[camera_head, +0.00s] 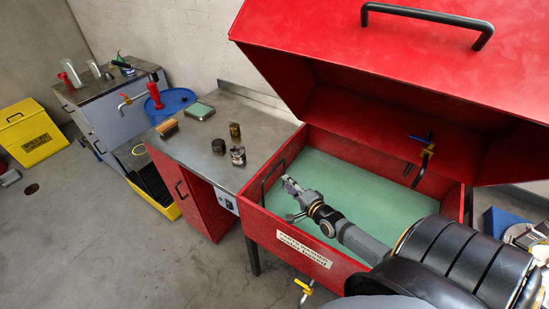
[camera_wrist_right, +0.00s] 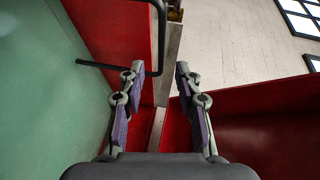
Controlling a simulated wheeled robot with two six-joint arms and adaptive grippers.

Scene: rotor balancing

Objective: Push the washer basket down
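The red parts washer (camera_head: 300,250) stands with its lid (camera_head: 380,55) raised, and pale green liquid (camera_head: 350,185) fills its tub. A thin dark handle (camera_head: 264,186) rises at the tub's left end; it also shows in the wrist view as a bent dark bar (camera_wrist_right: 162,40). I take it to be the basket's handle; the basket body is not visible. My right gripper (camera_head: 286,184) is over the tub's left end, just right of the handle. My left gripper is not in view.
A steel-topped bench (camera_head: 225,145) adjoins the washer on the left, with a brush (camera_head: 167,128), a scale (camera_head: 199,111) and small metal parts. A yellow-handled valve (camera_head: 304,288) sticks out below the washer's front. The raised lid overhangs the tub's back.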

